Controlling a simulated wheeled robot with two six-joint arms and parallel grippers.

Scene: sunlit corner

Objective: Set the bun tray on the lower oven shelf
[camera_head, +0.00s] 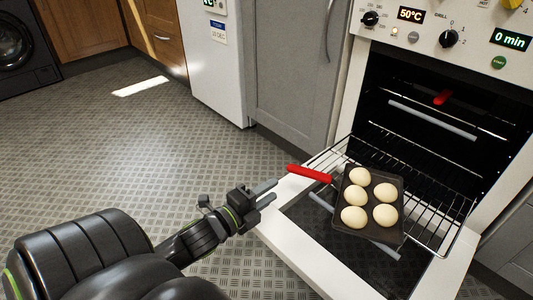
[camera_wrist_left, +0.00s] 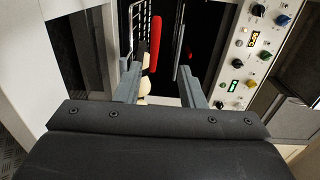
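The dark bun tray (camera_head: 398,236) holds several pale round buns (camera_head: 385,193). It lies over the front left part of a pulled-out wire oven shelf (camera_head: 446,207). Its red handle (camera_head: 309,173) points left, towards my left gripper. My left gripper (camera_head: 271,191) is open and empty, a little short of the handle end in the head view. In the left wrist view the red handle (camera_wrist_left: 155,43) shows beyond and between the spread fingers (camera_wrist_left: 159,72). Part of the buns is hidden behind a finger there. My right gripper is not in view.
The oven door (camera_head: 285,215) is folded down below the shelf. A red piece (camera_head: 443,97) shows inside the dark oven. The control panel (camera_head: 435,30) is above the opening. A grey cupboard (camera_head: 293,70) stands left of the oven. The floor (camera_head: 120,140) at left is clear.

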